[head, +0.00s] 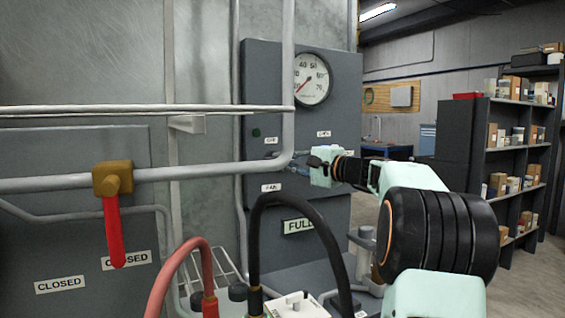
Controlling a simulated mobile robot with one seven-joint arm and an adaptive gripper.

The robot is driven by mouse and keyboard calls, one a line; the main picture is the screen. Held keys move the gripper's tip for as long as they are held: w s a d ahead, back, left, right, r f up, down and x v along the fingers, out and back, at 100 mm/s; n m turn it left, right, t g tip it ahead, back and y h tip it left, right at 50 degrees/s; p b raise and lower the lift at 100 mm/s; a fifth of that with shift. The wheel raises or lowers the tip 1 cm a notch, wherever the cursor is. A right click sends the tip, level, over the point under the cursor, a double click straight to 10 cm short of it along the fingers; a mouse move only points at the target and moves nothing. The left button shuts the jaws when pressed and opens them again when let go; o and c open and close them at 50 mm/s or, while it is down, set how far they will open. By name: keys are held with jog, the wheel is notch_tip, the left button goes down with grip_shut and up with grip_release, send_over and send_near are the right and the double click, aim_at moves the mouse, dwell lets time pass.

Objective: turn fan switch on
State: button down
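The grey control panel (262,85) stands in the middle of the head view. A small label that seems to read FAN (271,188) is on its lower left part. The fan switch itself cannot be made out; the pipe and my gripper cover the area just above that label. My gripper (303,164) reaches in from the right at that height, its tip close to the panel and just right of the pipe bend. Whether it touches anything cannot be told. Its fingers are too small and dark to show whether they are apart.
A pipe (220,171) runs across in front of the panel and bends upward. A valve with a red handle (115,230) hangs at left. A red hose (170,268) and a black hose (258,235) arch below. A round gauge (312,78) is above. Shelves (515,145) stand far right.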

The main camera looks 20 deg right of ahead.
jog(key=c, duration=2)
grip_release()
jog(key=shift+s, duration=0.1)
jog(key=v, duration=1.2)
jog(key=shift+f, duration=0.1)
